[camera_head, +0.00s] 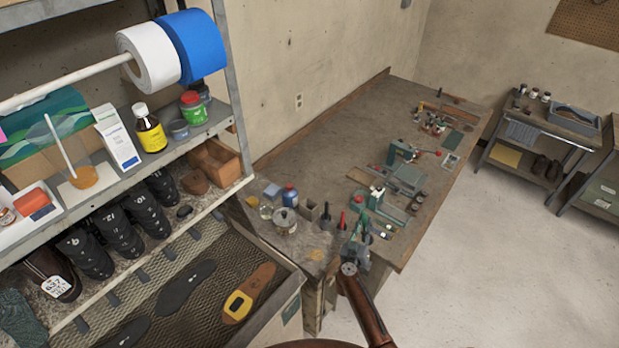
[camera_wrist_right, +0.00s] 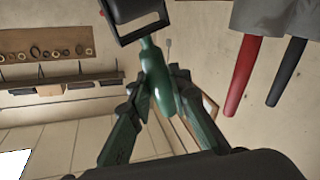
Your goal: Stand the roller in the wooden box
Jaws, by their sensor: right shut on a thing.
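The roller (camera_wrist_right: 165,80) has a green handle and a black roller in a metal frame. My right gripper (camera_head: 357,247) is shut on the green handle, and its two fingers flank the handle in the right wrist view (camera_wrist_right: 158,95). In the head view the gripper is over the bench's near edge, and the roller is too small to make out clearly. A small open brown box (camera_head: 310,209) stands on the bench, left of the gripper; it looks like the wooden box. My left gripper is not in view.
A red handle (camera_head: 342,220) and a dark handle (camera_head: 325,216) stand between box and gripper. A blue bottle (camera_head: 290,196) and a tin (camera_head: 284,221) stand left of the box. A green-and-grey machine (camera_head: 400,178) is farther back. A larger brown box (camera_head: 214,160) sits on the shelf.

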